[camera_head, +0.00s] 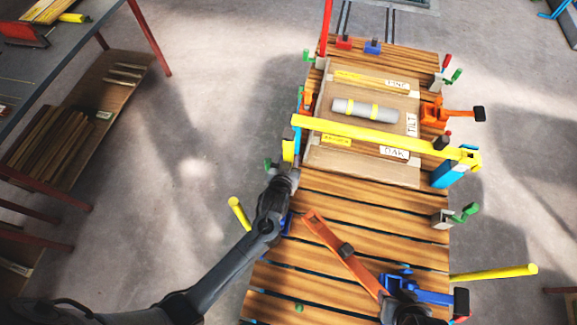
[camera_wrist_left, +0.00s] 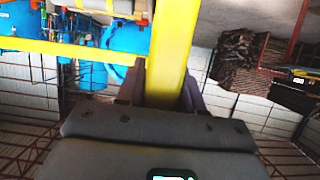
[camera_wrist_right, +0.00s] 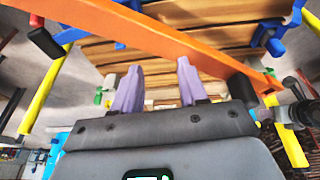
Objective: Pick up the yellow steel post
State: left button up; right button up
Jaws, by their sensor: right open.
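A long yellow steel bar (camera_head: 365,133) spans the top of the work stack, with a short yellow upright (camera_head: 288,150) at its left end. In the left wrist view a yellow post (camera_wrist_left: 172,50) runs between the fingers of my left gripper (camera_wrist_left: 160,92) and meets a yellow crossbar. The fingers flank the post; whether they press on it is unclear. My left gripper also shows in the head view (camera_head: 286,168), just below the upright. My right gripper (camera_wrist_right: 160,75) is open and empty, close to an orange bar (camera_wrist_right: 190,42) at the lower right of the slatted surface.
Other yellow posts stick out at the left (camera_head: 239,214) and right (camera_head: 495,273) of the slatted wooden surface (camera_head: 370,215). A workbench (camera_head: 75,50) stands at the left; the floor between is clear.

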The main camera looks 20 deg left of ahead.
pick_arm(q)
grip_shut()
jog(key=shift+r, duration=0.15)
